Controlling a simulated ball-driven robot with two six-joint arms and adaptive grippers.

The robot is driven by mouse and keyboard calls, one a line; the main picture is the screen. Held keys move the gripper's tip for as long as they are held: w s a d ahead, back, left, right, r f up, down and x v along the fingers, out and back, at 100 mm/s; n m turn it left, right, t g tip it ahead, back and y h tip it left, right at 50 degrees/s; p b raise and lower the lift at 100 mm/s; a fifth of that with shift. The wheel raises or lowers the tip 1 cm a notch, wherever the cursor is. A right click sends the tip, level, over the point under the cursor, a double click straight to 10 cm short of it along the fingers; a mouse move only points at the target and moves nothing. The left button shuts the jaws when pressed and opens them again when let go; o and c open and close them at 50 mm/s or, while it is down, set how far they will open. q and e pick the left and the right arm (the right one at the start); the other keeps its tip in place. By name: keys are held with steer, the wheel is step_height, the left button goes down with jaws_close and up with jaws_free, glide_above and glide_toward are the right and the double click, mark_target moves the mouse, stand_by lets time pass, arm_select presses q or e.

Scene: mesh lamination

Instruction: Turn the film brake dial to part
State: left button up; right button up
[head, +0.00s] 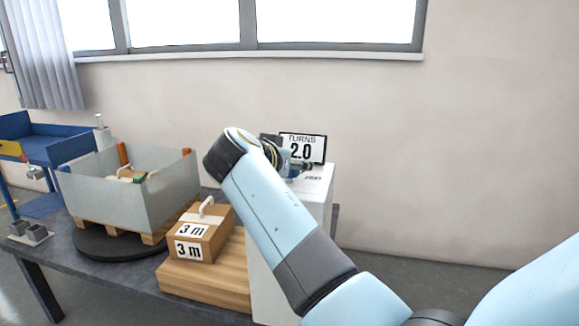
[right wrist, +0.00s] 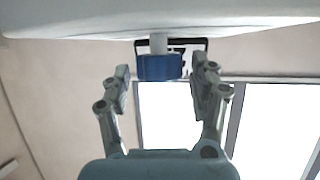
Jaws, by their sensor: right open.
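A blue block-shaped knob (right wrist: 158,67) on a short pale stem shows in the right wrist view; I take it to be the film brake dial. My right gripper (right wrist: 161,72) is open, with one finger on each side of the knob and a gap on both sides. In the head view the right arm reaches to the top of a white cabinet (head: 318,190), and its wrist largely hides the gripper and the dial. A display (head: 302,148) behind it reads "TURNS 2.0". The dial's setting cannot be read. My left gripper is not in view.
A cardboard box (head: 214,228) marked "3 m" with a white handle sits on a wooden block (head: 205,275). Left of it, a grey-walled bin (head: 115,205) on a pallet stands on a dark turntable (head: 95,245). A blue cart (head: 45,150) is at the far left.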

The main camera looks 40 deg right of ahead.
step_height(320, 180, up, 9)
steer(key=shift+r, duration=0.2)
stand_by(0.6)
